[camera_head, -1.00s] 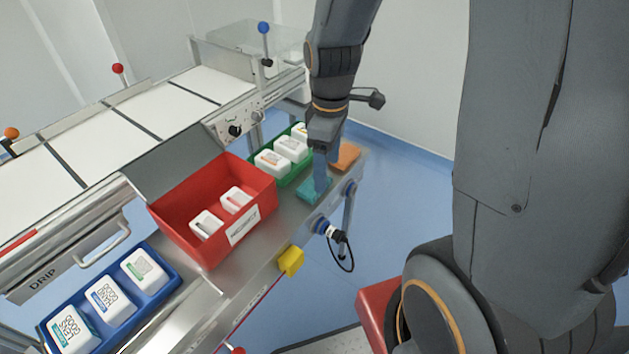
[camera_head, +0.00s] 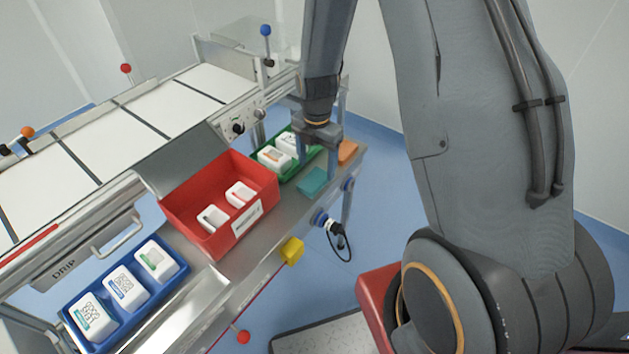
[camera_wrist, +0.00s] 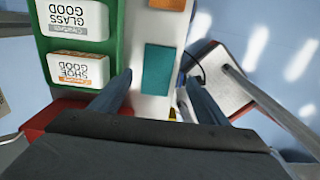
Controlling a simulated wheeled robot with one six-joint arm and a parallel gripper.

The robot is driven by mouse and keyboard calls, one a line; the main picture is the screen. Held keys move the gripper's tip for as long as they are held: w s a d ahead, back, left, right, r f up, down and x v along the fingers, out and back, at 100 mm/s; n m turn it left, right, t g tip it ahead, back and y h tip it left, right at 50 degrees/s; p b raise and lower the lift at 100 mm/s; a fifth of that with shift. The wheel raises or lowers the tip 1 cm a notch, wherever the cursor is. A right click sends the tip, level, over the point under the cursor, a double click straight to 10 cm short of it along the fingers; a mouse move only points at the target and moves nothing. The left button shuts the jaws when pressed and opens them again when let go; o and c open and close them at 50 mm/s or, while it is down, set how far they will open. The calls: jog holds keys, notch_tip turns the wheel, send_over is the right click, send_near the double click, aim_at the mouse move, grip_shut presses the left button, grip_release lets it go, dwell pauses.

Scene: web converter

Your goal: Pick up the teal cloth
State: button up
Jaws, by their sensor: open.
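The teal cloth (camera_head: 312,181) lies flat on the metal ledge, between the green tray and the ledge's outer edge. In the wrist view the teal cloth (camera_wrist: 158,69) lies between my two fingers as seen from above. My gripper (camera_head: 317,163) is open and empty, above the ledge and just behind the cloth in the head view. Its fingers (camera_wrist: 159,78) stand apart on either side of the cloth in the wrist view. They look apart from it, though the exact height is hard to tell.
A green tray (camera_wrist: 114,43) of white packs stands close left of the cloth. An orange cloth (camera_head: 347,151) lies beyond it. A red bin (camera_head: 197,233), a blue tray (camera_head: 75,333) and a yellow block (camera_head: 291,251) are nearer. A cable hangs off the ledge's outer side.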

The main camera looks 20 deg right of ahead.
aim_at(314, 179)
jog(key=shift+a+f+p, duration=0.2)
jog(key=shift+f+p, duration=0.25)
jog(key=shift+f, duration=0.9)
jog(key=shift+a+f+p, duration=0.15)
jog(key=shift+f+p, duration=0.3)
jog(key=shift+f, duration=0.85)
jog(key=shift+c, duration=0.5)
jog(key=c, duration=1)
